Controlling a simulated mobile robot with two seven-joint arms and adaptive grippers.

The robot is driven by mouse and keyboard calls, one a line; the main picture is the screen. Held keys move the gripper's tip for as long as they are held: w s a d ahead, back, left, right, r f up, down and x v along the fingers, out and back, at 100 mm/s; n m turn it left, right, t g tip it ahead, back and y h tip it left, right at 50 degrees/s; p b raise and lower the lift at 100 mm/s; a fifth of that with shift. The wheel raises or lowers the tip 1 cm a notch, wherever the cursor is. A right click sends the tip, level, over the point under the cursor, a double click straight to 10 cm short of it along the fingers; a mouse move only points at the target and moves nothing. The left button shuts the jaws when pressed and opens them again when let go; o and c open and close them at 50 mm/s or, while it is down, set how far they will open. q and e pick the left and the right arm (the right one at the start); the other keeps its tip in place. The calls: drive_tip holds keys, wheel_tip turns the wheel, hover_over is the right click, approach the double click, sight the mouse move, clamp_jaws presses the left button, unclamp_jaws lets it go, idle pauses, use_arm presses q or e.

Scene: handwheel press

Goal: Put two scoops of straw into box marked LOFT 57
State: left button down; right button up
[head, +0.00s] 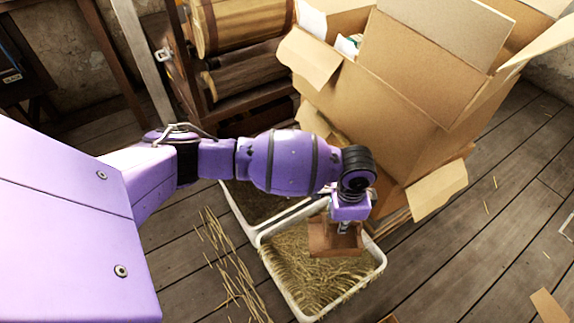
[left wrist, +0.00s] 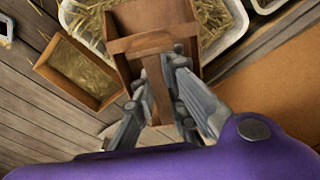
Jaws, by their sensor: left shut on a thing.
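My left gripper (head: 347,226) is shut on the handle of a brown wooden scoop (head: 328,240). The scoop is over the front white tub of straw (head: 268,242); I cannot tell whether it touches the straw. In the left wrist view the gripper (left wrist: 157,98) grips the upright handle, and the scoop's tray (left wrist: 150,18) lies beyond it. The visible inside of the scoop looks like bare wood. Loose straw (head: 312,275) fills the tub. No LOFT 57 marking is readable in either view. My right gripper is not in view.
A second white tub (head: 228,206) stands behind the first. Large open cardboard boxes (head: 385,110) stand close behind the scoop. A shallow wooden box holding straw (left wrist: 82,70) shows in the left wrist view. Stacked wooden barrels (head: 240,25) stand at the back. Straw litters the plank floor (head: 480,245).

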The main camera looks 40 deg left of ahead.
sight(319, 236)
use_arm(q)
drive_tip(key=shift+m, duration=0.5)
wheel_tip(319, 236, down, 4)
drive_tip(key=shift+w+f+b, duration=0.15)
drive_tip(key=shift+f+b, duration=0.1)
drive_tip(key=shift+b, duration=0.3)
drive_tip(key=shift+f+b, duration=0.3)
drive_tip(key=shift+f, duration=0.3)
drive_tip(key=a+f+h+b, duration=0.1)
drive_tip(key=f, duration=0.1)
drive_tip(key=s+a+f+t+h+b, duration=0.1)
drive_tip(key=f+b, duration=0.1)
drive_tip(key=s+a+f+b, duration=0.1)
drive_tip(key=b, duration=0.1)
drive_tip(key=shift+a+f+t+h, duration=0.2)
drive_tip(key=shift+f+t+h, duration=0.1)
drive_tip(key=shift+f+h, duration=0.1)
drive_tip(key=shift+s+a+f, duration=0.2)
drive_tip(key=shift+f, duration=0.05)
drive_tip(key=shift+s+a+f, duration=0.35)
drive_tip(key=shift+a+f, duration=0.15)
drive_tip(key=shift+f, duration=0.2)
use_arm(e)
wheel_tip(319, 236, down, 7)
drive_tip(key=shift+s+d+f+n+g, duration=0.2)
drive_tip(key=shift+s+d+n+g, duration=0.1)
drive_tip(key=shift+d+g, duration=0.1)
